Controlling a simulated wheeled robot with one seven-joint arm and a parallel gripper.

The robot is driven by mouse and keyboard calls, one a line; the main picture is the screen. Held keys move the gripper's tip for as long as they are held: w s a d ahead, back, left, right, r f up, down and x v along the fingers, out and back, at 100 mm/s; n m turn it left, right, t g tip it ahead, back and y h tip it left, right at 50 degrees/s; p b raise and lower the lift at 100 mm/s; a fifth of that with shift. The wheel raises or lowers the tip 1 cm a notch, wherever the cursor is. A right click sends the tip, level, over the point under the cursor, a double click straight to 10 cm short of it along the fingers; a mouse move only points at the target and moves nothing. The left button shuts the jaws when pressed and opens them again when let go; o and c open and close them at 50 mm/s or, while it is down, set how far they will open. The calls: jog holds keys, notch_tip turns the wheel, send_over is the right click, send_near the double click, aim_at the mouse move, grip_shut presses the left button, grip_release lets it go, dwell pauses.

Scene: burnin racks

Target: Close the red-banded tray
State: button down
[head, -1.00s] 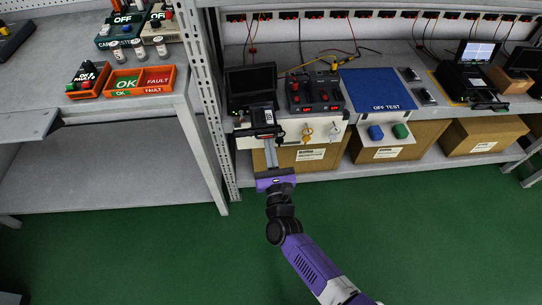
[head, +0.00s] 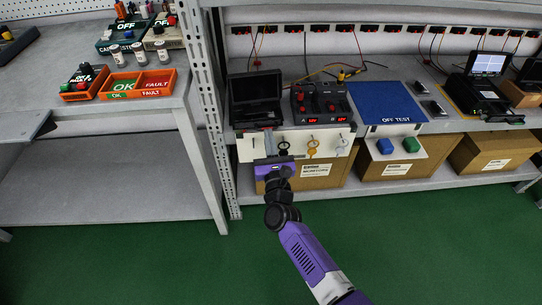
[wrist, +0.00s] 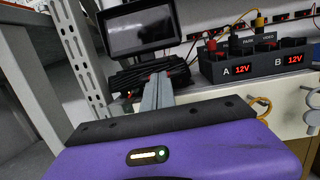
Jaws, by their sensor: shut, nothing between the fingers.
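A black test unit with a dark screen (head: 256,90) stands at the left end of the bench, by the rack post. Its low black front part (wrist: 150,74) shows below the screen in the wrist view, with small red marks at its edge. I take this to be the red-banded tray; the band itself is not clear. My gripper (head: 269,133) is at the front of this unit, over the bench edge. In the wrist view its grey fingers (wrist: 158,90) are together and empty, pointing at the black front. I cannot tell whether they touch it.
A power supply (head: 320,103) with red displays stands right of the unit. Keys (head: 312,146) hang on the white front panel below. A blue mat (head: 384,101) and another unit with a lit screen (head: 489,64) lie further right. A rack post (head: 213,100) stands close left.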

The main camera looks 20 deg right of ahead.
aim_at(267, 123)
jog(key=w+b, duration=0.1)
jog(key=w+d+b, duration=0.1)
jog(key=w, duration=0.1)
jog(key=shift+w+f+b, duration=0.15)
jog(key=shift+w+b, duration=0.15)
jog(key=shift+b, duration=0.05)
jog(key=shift+w+d+r, duration=0.1)
jog(key=shift+w+r, duration=0.15)
jog(key=shift+w, duration=0.25)
